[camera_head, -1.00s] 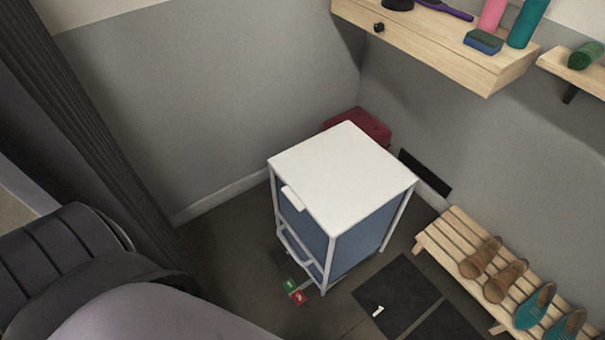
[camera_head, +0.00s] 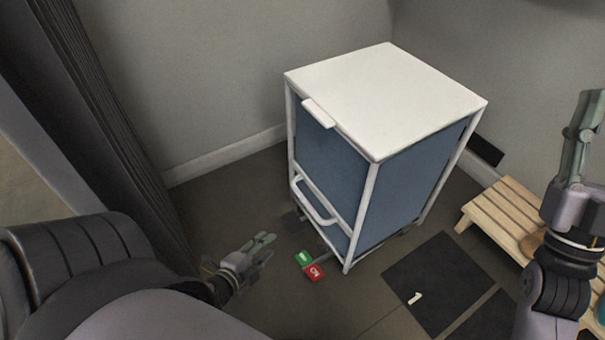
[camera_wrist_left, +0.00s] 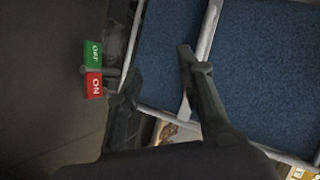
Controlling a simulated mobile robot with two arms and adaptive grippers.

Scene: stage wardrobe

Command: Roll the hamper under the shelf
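The hamper (camera_head: 385,95) is a white-framed cart with a white lid and blue cloth sides, standing upright on the floor. A white bar handle (camera_head: 314,205) is low on its front. Beside its base is a green OFF and red ON pedal (camera_head: 309,264), also in the left wrist view (camera_wrist_left: 93,70). My left gripper (camera_head: 266,243) is open and empty, left of the pedal in the head view. In the left wrist view its fingers are spread, with the hamper's frame and blue cloth beyond. My right gripper (camera_head: 594,100) is raised at the right edge; its finger gap is unclear. The wall shelf is out of view.
A slatted wooden rack (camera_head: 500,215) stands right of the hamper. A dark mat (camera_head: 437,280) marked 1 lies on the floor before it. A dark curtain (camera_head: 110,110) hangs at the left. Bare floor lies between curtain and hamper.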

